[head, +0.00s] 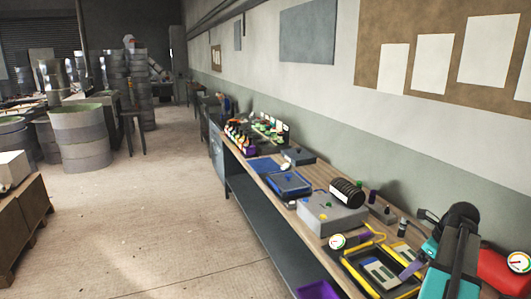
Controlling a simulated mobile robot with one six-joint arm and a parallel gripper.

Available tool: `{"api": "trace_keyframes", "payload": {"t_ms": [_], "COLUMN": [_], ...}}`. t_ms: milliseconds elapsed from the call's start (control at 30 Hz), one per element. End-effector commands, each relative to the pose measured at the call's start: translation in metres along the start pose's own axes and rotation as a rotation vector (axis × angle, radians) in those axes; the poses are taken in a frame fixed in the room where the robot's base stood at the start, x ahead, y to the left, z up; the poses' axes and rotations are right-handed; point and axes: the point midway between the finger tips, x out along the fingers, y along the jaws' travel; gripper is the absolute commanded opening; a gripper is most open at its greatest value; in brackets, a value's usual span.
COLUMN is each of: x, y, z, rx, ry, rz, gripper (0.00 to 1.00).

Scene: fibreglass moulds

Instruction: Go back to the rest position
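No fingertips of my gripper can be made out in the head view. A black and teal shape rises from the bottom right corner in front of the workbench (258,214). I cannot tell from this view whether that shape is part of my arm or a tool on the bench. No rest position is marked anywhere in the picture.
The bench holds a grey box (333,216), a black ribbed roll (346,192), a blue tray (289,183), a yellow-edged tray (350,268) and a red object (503,268). A wooden crate (20,215) and drums (80,137) stand left. The floor between is clear.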

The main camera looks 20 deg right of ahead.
Motion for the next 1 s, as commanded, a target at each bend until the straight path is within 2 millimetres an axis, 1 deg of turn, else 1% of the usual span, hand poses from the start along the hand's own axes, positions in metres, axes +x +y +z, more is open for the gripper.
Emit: {"api": "trace_keyframes", "payload": {"t_ms": [33,167,300,467,700,867,1000], "x": [0.01,0.036,0.069,0.104,0.152,0.181,0.206], "y": [0.007,0.025,0.051,0.083,0.136,0.174,0.209], "z": [0.007,0.03,0.055,0.082,0.117,0.135,0.148], "rx": [-0.041,-0.181,-0.359,-0.564,-0.874,-1.082,-1.267], "ry": [0.004,0.018,0.032,0.045,0.059,0.065,0.067], "rz": [0.009,0.03,0.058,0.092,0.141,0.177,0.209], "gripper": [0.84,0.84,0.84,0.84,0.84,0.84,0.84]}}
